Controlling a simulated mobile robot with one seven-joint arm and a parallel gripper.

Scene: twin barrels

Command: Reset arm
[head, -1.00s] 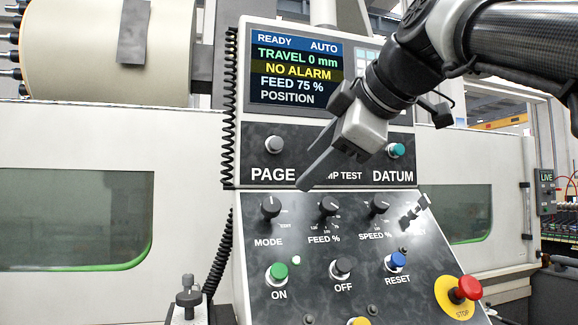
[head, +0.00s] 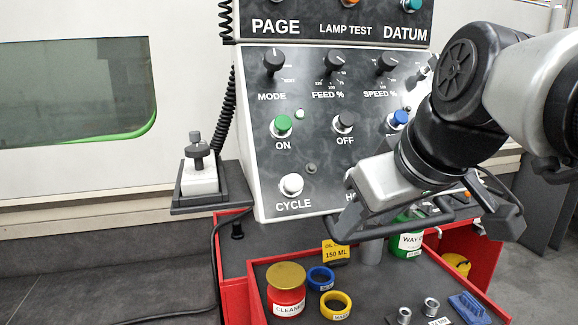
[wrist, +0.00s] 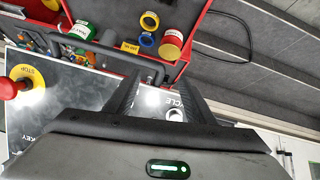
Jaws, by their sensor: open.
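My gripper (head: 338,228) hangs in front of the lower right part of the control panel (head: 254,180) in the head view. It covers a button whose label begins "HO". In the wrist view my gripper (wrist: 160,88) shows two dark fingers spread apart with nothing between them. The white CYCLE button (wrist: 174,114) shows beyond the gap. My arm (head: 462,85) comes in from the right and hides part of the panel's right side. I cannot tell whether a finger touches the panel.
Below the panel is a red tray (head: 258,302) with a red jar (head: 286,290), blue ring (head: 321,278), yellow ring (head: 335,305) and green container (head: 408,240). A small fixture (head: 199,170) stands on a ledge at left. The red STOP button (wrist: 14,87) shows in the wrist view.

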